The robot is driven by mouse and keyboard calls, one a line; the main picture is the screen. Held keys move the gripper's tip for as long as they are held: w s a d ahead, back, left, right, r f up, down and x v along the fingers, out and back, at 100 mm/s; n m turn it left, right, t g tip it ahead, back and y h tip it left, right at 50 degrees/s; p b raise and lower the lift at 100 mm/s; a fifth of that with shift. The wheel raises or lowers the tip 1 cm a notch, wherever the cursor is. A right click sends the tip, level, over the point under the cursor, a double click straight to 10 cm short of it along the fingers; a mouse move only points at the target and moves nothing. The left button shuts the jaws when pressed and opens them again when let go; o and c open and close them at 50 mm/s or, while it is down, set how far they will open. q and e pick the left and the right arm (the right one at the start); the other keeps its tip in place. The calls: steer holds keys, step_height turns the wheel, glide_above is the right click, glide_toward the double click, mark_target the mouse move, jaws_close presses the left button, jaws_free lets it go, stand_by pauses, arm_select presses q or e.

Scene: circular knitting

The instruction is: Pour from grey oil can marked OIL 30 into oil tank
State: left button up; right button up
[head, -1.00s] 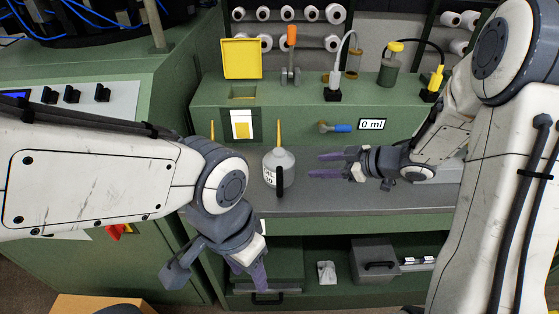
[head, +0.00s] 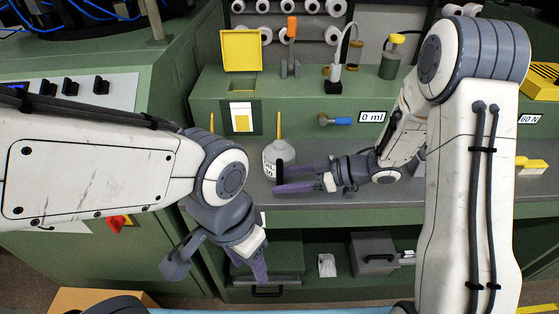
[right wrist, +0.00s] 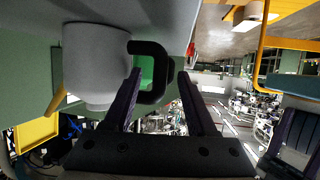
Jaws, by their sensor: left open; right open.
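The grey oil can (head: 268,157) stands upright on the grey shelf, its thin yellow spout (head: 278,125) pointing up. Its label is mostly hidden; its black handle (right wrist: 154,48) faces my right gripper. My right gripper (head: 279,181) is open at the can, and in the right wrist view its fingers (right wrist: 158,75) lie on either side of the handle, not closed on it. The oil tank (head: 212,90) is the green housing behind, with its yellow lid (head: 241,54) raised over an opening. My left gripper (head: 258,268) is open and empty, low in front of the lower shelf.
A display reading 0 ml (head: 371,117) and a blue-handled valve (head: 337,121) sit on the housing front. An orange-handled lever (head: 291,28) and a small yellow-topped green container (head: 391,62) stand on top. A grey drawer box (head: 374,254) sits on the lower shelf.

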steer(key=shift+x, duration=0.95)
jaws_close()
steer(key=shift+r, duration=0.1)
stand_by(0.5)
